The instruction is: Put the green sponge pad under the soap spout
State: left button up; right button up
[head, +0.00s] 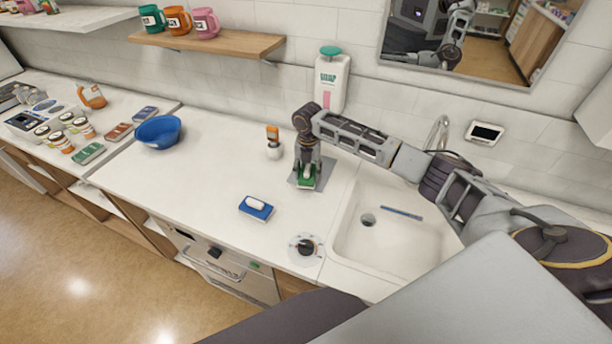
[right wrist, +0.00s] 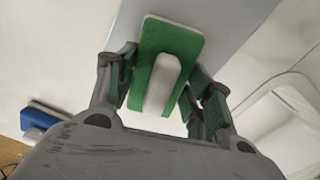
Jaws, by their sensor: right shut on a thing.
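The green sponge pad (head: 306,183) has a white grip on top and is at the grey plate (head: 322,172) on the counter. My right gripper (head: 307,170) is shut on the pad from above. In the right wrist view the pad (right wrist: 180,42) is between the two fingers, above or on the plate (right wrist: 225,22); I cannot tell whether it touches the plate. The white soap dispenser (head: 331,82) with a teal top is behind, near the wall. Its spout is not clear, and my right arm hides its lower part. My left gripper is not in view.
A blue pad (head: 256,207) with a white grip lies on the counter to the left. A small orange-topped bottle (head: 273,143) stands left of my gripper. The sink (head: 385,245) is to the right, a dial (head: 306,246) in front. The counter towards the blue bowl (head: 158,131) is clear.

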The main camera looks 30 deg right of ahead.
jog(key=shift+w+d+f+b, duration=0.2)
jog(key=shift+w+d+b, duration=0.15)
jog(key=shift+w+d, duration=0.6)
jog(key=shift+w+d+f+b, duration=0.15)
jog(key=shift+w+d+b, duration=0.2)
jog(key=shift+w+d, duration=0.55)
jog(key=shift+d, duration=0.1)
jog(key=o, duration=1.1)
jog(key=shift+s, duration=0.1)
jog(key=shift+o, duration=0.2)
jog(key=shift+r, duration=0.1)
jog(key=shift+s+a+r+p, duration=0.2)
jog(key=shift+r+p, duration=0.3)
jog(key=shift+p, duration=0.3)
jog(key=shift+s+a+r+p, duration=0.15)
jog(key=shift+r+p, duration=0.3)
jog(key=shift+p, duration=0.3)
jog(key=shift+s+a+r+p, duration=0.2)
jog(key=shift+r+p, duration=0.3)
jog(key=shift+p, duration=0.3)
